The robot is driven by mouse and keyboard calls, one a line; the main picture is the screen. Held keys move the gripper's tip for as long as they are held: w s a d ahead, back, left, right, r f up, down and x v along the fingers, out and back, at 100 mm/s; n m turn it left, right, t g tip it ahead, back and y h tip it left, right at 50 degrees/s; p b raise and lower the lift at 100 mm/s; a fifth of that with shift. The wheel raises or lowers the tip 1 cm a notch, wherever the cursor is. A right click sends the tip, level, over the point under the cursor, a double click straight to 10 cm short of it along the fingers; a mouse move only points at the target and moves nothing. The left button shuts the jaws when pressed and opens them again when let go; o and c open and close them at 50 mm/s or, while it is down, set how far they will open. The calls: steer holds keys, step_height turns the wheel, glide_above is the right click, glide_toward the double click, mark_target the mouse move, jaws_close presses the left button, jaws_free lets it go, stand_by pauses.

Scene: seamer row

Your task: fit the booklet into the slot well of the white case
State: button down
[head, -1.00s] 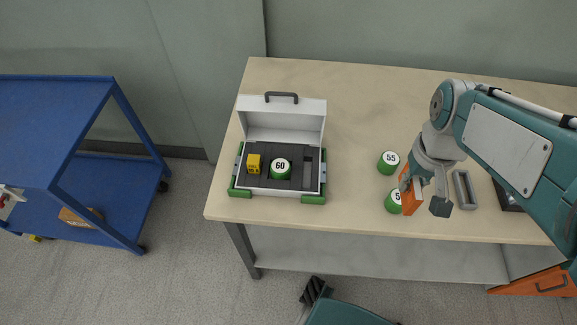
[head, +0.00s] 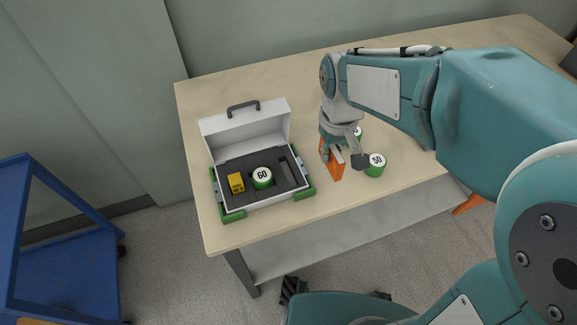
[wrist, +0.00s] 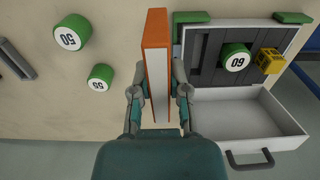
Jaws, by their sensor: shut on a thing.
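The white case (head: 268,200) is open on the table, its lid tilted back, with a dark grey insert inside. The insert holds a yellow block (head: 236,183) and a green can marked 60 (head: 262,178). A narrow slot well (head: 288,167) lies at the insert's right side and looks empty. My gripper (head: 342,155) is shut on the orange booklet (head: 331,161), to the right of the case and apart from it. In the wrist view, the booklet (wrist: 155,40) stands on edge between the fingers (wrist: 158,95), white page edges showing; the case's insert is right of it.
A green can marked 50 (head: 375,163) stands right of the booklet. Another green can (head: 357,132), marked 55 in the wrist view (wrist: 100,78), is partly hidden behind my gripper. Green brackets (head: 304,190) hold the case's corners. A blue cart (head: 60,245) is at left.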

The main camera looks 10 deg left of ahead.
steer(key=a+f, duration=0.2)
steer(key=a, duration=0.1)
steer(key=w+a+f, duration=0.1)
steer(key=a+f, duration=0.1)
steer(key=w+a+f, duration=0.1)
steer(key=a+f, duration=0.1)
steer(key=a, duration=0.1)
steer(key=shift+a, duration=0.35)
steer(key=shift+w+a+f, duration=0.15)
steer(key=shift+w+f, duration=0.1)
steer(key=shift+f, duration=0.5)
steer(key=f, duration=0.3)
steer(key=shift+a+f, duration=0.2)
steer(key=shift+a, duration=0.3)
steer(key=c, duration=0.7)
jaws_free()
steer(key=shift+o, duration=0.4)
steer(key=shift+d, duration=0.25)
steer(key=shift+r, duration=0.1)
